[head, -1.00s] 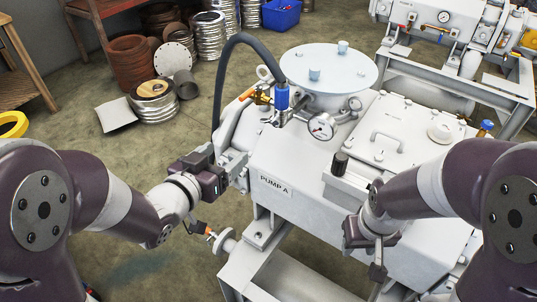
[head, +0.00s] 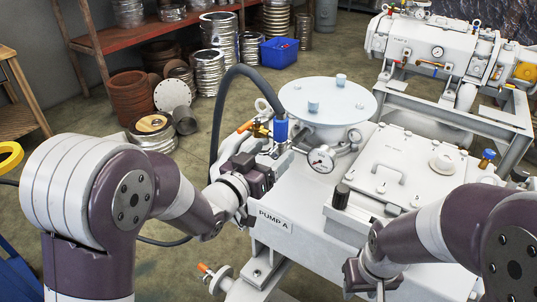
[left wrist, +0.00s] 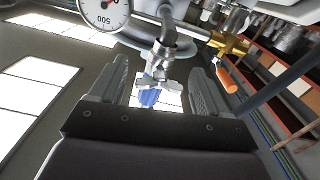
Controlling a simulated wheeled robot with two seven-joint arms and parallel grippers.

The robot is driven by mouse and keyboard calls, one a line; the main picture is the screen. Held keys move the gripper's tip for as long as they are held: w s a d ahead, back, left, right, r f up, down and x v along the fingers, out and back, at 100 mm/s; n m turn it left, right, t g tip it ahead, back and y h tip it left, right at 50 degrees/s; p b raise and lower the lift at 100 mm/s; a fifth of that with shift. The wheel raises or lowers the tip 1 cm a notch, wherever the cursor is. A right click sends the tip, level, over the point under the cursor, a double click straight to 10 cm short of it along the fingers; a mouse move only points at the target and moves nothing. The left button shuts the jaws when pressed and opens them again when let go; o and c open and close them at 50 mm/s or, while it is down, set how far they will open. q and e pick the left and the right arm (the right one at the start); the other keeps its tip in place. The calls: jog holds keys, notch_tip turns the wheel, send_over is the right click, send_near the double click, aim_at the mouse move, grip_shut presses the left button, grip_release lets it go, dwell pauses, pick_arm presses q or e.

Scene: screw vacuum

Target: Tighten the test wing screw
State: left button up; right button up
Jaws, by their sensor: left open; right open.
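The test wing screw (left wrist: 156,82) is a small silvery part with two wings. In the left wrist view it shows between the two grey finger pads of my left gripper (left wrist: 160,88), with a gap on each side. A blue part (left wrist: 149,98) shows just below it. In the head view my left gripper (head: 278,160) is open at the fittings beside the hose's blue end (head: 281,130), left of the pressure gauge (head: 320,159). The screw is hard to make out there. My right gripper (head: 378,286) is open and empty at the front of Pump A (head: 290,237).
An orange-handled brass valve (left wrist: 226,76) sits close to the right of my left fingers in the left wrist view. A dark hose (head: 220,110) arches behind my left gripper. A white round plate (head: 327,98) stands behind the gauge.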

pick_arm(q)
jog(key=c, duration=1.1)
jog(key=shift+o, duration=0.2)
jog(key=m+b, duration=0.2)
jog(key=b, duration=0.1)
jog(key=shift+f+m, duration=0.25)
jog(key=shift+m, duration=0.15)
jog(key=shift+r+m+b, duration=0.15)
jog(key=shift+m+b, duration=1.75)
jog(key=shift+m, duration=0.2)
